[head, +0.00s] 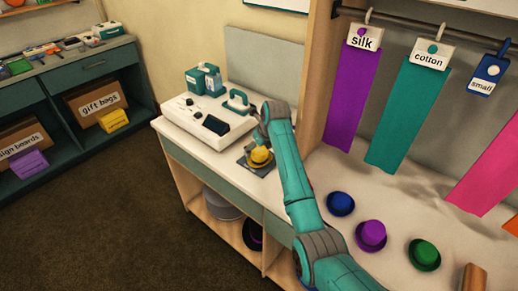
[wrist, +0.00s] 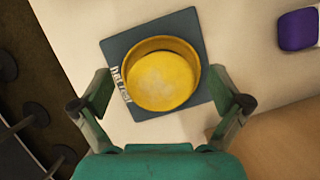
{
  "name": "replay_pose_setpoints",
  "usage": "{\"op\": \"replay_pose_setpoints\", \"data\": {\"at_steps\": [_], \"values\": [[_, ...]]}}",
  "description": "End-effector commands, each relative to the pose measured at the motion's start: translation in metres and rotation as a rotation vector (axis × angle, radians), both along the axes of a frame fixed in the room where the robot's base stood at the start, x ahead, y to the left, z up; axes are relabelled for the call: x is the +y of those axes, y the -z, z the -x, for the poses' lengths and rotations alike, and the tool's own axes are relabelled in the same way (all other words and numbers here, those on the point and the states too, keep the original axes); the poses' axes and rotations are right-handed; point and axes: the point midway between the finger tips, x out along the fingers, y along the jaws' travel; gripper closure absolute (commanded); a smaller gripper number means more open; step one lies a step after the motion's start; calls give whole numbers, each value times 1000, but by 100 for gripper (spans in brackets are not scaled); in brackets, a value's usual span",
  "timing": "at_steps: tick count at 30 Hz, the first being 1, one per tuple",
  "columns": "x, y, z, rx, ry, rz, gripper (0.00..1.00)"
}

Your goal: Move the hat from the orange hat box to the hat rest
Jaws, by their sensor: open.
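A yellow hat (head: 260,157) rests on a dark square mat, the hat rest (head: 246,163), near the counter's front edge. In the wrist view the round yellow hat (wrist: 163,75) sits within the mat (wrist: 120,47), whose partly covered white label seems to start with "hat". My gripper (head: 260,137) is just above the hat; in the wrist view my gripper (wrist: 162,95) is open, with one finger to each side of the hat and apart from it. I cannot make out an orange hat box in either view.
A white console (head: 212,122) with a teal handle stands behind the mat. Blue (head: 341,203), purple (head: 371,235) and green (head: 424,254) hats lie on the right surface below hanging cloths (head: 408,110). A purple item (wrist: 298,30) shows at the wrist view's upper right.

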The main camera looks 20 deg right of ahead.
Motion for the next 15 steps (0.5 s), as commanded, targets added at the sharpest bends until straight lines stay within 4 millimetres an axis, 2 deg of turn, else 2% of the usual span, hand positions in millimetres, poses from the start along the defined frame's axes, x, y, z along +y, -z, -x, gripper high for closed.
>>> {"op": "replay_pose_setpoints", "data": {"at_steps": [5,15], "values": [[-3,-19,6,-4,0,0,1],[-11,-80,30,-4,1,0,1]]}}
